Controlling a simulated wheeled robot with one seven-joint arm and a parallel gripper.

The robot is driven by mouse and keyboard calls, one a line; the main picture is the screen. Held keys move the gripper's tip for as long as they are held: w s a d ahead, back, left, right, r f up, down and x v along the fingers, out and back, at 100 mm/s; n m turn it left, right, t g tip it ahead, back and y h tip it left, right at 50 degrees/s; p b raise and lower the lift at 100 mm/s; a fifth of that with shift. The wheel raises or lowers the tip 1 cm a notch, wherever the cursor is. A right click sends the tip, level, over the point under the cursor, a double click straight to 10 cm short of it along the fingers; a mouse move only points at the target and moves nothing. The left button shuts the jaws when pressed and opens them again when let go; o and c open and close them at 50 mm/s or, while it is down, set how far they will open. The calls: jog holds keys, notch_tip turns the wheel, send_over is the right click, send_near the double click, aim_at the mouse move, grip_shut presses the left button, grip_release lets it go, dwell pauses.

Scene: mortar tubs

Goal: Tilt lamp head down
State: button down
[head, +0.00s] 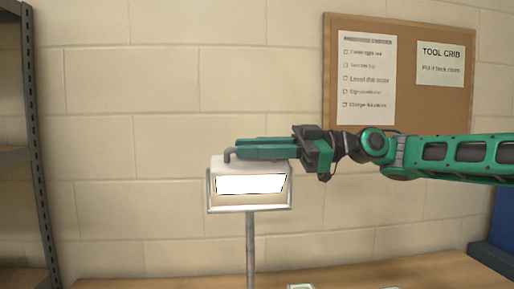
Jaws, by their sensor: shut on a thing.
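The work lamp stands in the middle of the head view on a thin grey pole (250,245). Its lamp head (250,196) is a pale box in a bracket frame, with a lit white panel facing me. A grey handle (228,154) sticks up at the top left of the lamp head. My gripper (240,151) reaches in from the right, its green fingers lying level across the top of the lamp head. It is shut on the handle at the fingertips. The fingers hide part of the handle and the top edge of the head.
A wooden table top (400,272) runs along the bottom, with small pale items at its front edge. A cork board (425,95) with papers hangs on the block wall behind my arm. A metal shelf (40,150) stands at far left. The space left of the lamp is clear.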

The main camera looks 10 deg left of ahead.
jog(key=shift+d+f, duration=0.1)
jog(key=shift+f, duration=0.3)
jog(key=c, duration=1.8)
grip_release()
jog(key=shift+w, duration=0.2)
jog(key=shift+s+r, duration=0.1)
jog(key=shift+s, duration=0.05)
jog(key=v, duration=1)
jog(key=shift+d, duration=0.3)
